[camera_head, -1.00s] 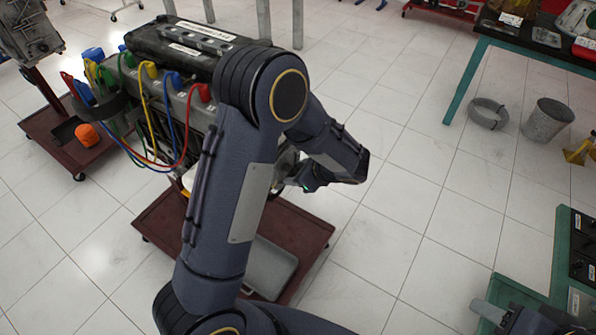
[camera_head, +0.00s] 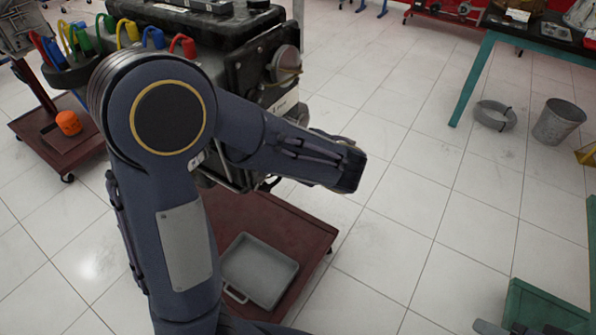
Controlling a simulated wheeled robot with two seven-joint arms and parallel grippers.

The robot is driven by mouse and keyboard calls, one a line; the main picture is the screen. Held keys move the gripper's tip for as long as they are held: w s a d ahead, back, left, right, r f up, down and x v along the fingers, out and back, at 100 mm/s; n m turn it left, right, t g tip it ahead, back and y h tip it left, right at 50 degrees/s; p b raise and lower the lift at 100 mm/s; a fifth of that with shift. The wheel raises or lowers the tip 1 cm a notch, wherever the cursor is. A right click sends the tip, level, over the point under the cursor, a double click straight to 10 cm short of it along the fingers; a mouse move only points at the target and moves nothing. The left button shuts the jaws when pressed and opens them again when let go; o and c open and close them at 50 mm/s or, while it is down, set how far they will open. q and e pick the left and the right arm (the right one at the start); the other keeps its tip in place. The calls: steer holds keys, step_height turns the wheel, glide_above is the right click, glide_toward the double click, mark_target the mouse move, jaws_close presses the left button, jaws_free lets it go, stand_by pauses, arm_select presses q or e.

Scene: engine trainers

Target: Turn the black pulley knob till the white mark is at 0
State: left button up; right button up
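The engine (camera_head: 250,45) stands on a dark red cart at the upper left. On its right end is a round greyish disc (camera_head: 286,63), which may be the pulley, with a thin brass-coloured piece at its lower edge. No black knob, white mark or scale can be made out at this size. My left arm comes up from the bottom and bends right, covering the engine's lower front. Its far end is just below and right of the disc. The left gripper's fingers are hidden behind the forearm, so their state and any contact cannot be seen. My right gripper does not show.
The red cart (camera_head: 312,232) carries a grey tray (camera_head: 258,268) on its low deck. A second cart at left holds an orange item (camera_head: 68,123). The tiled floor between is clear.

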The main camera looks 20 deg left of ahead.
arm_select(q)
steer(key=n+t+b, duration=0.1)
steer(key=t+b, duration=0.1)
steer(key=b, duration=0.6)
steer(key=n+t+y+b, duration=0.1)
steer(key=n+t+b, duration=0.1)
steer(key=b, duration=0.5)
steer(key=f+n+t+b, duration=0.1)
steer(key=n+t+b, duration=0.1)
steer(key=b, duration=0.6)
steer(key=shift+s+f+t+y+b, duration=0.1)
steer(key=shift+s+t+y+b, duration=0.05)
steer(key=shift+t+y+b, duration=0.2)
steer(key=shift+r+n+t+y+b, duration=0.25)
steer(key=shift+n+b, duration=0.15)
steer(key=shift+b, duration=0.35)
steer(key=shift+r, duration=0.1)
steer(key=o, duration=1)
